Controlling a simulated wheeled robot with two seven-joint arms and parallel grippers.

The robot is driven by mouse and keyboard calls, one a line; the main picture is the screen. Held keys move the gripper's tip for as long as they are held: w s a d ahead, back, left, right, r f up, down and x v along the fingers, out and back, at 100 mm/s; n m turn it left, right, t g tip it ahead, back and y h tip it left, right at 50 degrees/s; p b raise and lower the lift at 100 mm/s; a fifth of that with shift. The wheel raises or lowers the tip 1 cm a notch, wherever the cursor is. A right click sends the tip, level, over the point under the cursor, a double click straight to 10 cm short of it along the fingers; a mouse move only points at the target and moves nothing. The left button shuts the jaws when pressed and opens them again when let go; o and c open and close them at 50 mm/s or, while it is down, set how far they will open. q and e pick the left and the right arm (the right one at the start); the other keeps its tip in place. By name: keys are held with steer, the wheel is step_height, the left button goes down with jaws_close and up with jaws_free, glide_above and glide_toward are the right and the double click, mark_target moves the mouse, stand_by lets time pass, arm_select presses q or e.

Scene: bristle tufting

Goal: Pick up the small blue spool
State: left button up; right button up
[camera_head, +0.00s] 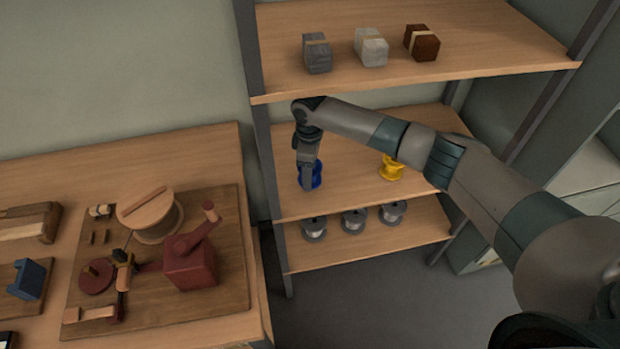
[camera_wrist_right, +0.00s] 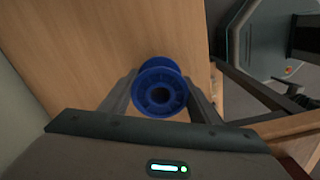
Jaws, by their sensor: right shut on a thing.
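The small blue spool (camera_head: 316,181) is on the middle shelf (camera_head: 350,180), near its left front, partly hidden by my right gripper (camera_head: 308,172). In the right wrist view the blue spool (camera_wrist_right: 160,88) sits between the two fingers of my right gripper (camera_wrist_right: 160,97), which are shut on it. Its round flange and dark centre hole face the wrist camera. I cannot tell whether it touches the shelf board or is just above it. My left gripper is not in view.
A yellow spool (camera_head: 391,168) stands right on the same shelf. Several silver spools (camera_head: 353,220) are on the shelf below. Three wrapped blocks (camera_head: 371,47) are on the shelf above. A workbench with a red device (camera_head: 190,262) is at left.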

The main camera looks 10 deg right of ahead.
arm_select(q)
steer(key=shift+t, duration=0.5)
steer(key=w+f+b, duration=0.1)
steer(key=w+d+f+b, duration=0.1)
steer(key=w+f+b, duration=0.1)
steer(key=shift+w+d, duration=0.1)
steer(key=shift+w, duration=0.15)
arm_select(e)
steer(key=s, duration=1.8)
steer(key=shift+r, duration=0.25)
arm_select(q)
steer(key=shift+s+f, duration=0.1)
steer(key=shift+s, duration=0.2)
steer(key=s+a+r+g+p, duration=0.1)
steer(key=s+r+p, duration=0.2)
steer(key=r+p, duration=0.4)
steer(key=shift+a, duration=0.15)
arm_select(e)
steer(key=s+d+r+m, duration=0.2)
steer(key=r+m, duration=0.4)
steer(key=r, duration=0.7)
steer(key=s+d+r+m, duration=0.2)
steer(key=d+r+m, duration=0.2)
steer(key=r+m, duration=0.3)
step_height(320, 180, up, 6)
steer(key=shift+d+f, duration=0.15)
steer(key=shift+d, duration=0.2)
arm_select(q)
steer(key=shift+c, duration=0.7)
